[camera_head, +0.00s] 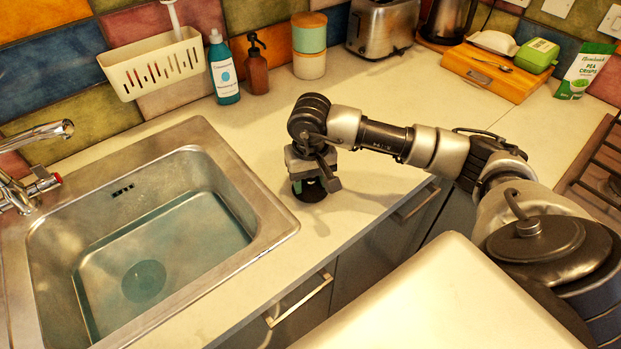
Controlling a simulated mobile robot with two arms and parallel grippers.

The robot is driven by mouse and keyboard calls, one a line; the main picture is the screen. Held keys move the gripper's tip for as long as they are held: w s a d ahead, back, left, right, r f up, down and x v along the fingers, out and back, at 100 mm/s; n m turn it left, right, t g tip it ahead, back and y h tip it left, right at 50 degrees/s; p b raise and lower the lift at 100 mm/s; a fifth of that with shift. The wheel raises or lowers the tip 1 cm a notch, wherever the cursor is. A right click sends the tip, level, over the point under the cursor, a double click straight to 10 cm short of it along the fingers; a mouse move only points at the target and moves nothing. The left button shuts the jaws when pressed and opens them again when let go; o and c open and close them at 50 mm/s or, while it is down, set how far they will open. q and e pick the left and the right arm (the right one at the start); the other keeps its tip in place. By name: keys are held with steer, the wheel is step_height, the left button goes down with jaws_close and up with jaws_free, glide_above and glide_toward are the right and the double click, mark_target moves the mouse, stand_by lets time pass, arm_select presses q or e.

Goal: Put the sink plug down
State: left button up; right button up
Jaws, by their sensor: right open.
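The sink plug (311,194) is a small black disc on the pale worktop, just right of the sink. My right gripper (314,180) points down right over it, with its jaws open. The plug's upper part is partly hidden by the fingers, and I cannot tell whether they touch it. My left gripper is not in view.
The steel sink (268,232) holds shallow water over a round dark spot, with a tap (38,133) at its left. A teal bottle (224,76), a brown pump bottle (257,72), stacked canisters (309,65) and a toaster (381,27) stand behind. Worktop around the plug is clear.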

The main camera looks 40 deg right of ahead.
steer(key=shift+r+p, duration=0.3)
step_height(320, 180, up, 12)
steer(key=b, duration=0.2)
steer(key=shift+f+b, duration=0.15)
steer(key=shift+b, duration=0.15)
